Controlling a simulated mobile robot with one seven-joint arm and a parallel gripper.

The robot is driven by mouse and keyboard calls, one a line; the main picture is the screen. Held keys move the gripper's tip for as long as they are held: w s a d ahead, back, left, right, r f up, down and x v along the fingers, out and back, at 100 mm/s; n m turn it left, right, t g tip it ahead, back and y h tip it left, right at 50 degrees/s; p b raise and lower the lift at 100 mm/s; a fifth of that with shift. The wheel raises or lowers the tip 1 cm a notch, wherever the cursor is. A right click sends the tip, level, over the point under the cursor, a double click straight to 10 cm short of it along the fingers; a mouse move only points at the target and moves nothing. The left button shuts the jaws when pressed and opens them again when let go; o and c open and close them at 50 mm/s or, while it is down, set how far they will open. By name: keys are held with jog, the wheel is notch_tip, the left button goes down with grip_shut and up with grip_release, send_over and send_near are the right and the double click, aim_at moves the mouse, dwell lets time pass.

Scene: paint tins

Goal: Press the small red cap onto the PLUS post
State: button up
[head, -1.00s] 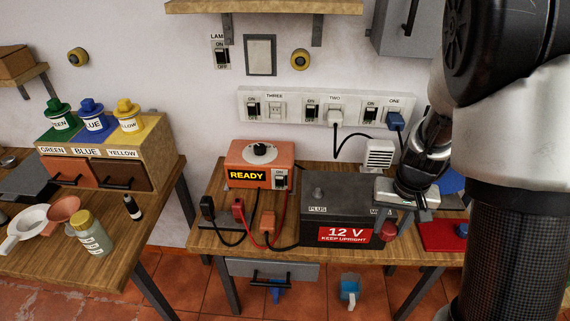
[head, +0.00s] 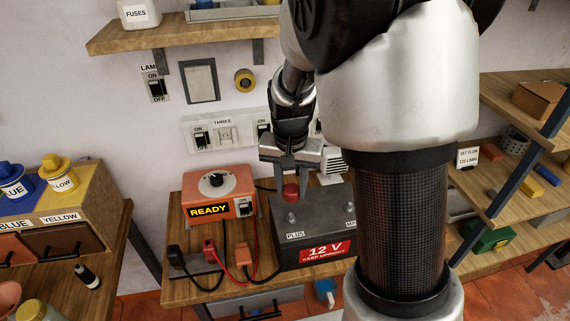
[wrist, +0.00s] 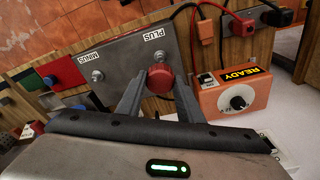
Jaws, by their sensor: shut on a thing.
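My gripper (head: 290,177) is shut on the small red cap (head: 291,190) and holds it above the left end of the grey battery (head: 318,220). The PLUS post (head: 292,217) shows just below the cap, with a gap between them in the head view. In the wrist view the cap (wrist: 160,78) sits between the two fingers, and the PLUS post (wrist: 158,56) shows partly behind it, near the PLUS label. The MINUS post (head: 349,207) is bare at the battery's right; it also shows in the wrist view (wrist: 97,76).
An orange charger (head: 218,192) reading READY stands left of the battery. Red and black leads with clamps (head: 210,246) lie on the bench in front of it. A shelf (head: 185,30) and a switch panel (head: 222,133) are on the wall behind.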

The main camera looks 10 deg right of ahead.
jog(key=shift+w+r, duration=0.15)
jog(key=shift+s, duration=0.3)
jog(key=b, duration=0.5)
send_over(291, 214)
jog(key=shift+s+f, duration=0.15)
jog(key=shift+f, duration=2.75)
jog(key=shift+f, duration=1.65)
jog(key=o, duration=1)
jog(key=shift+c, duration=0.2)
notch_tip(291, 214, up, 17)
jog(key=s+p, duration=0.1)
jog(key=s, duration=0.1)
jog(key=shift+a+r, duration=0.2)
jog(key=shift+a, duration=0.25)
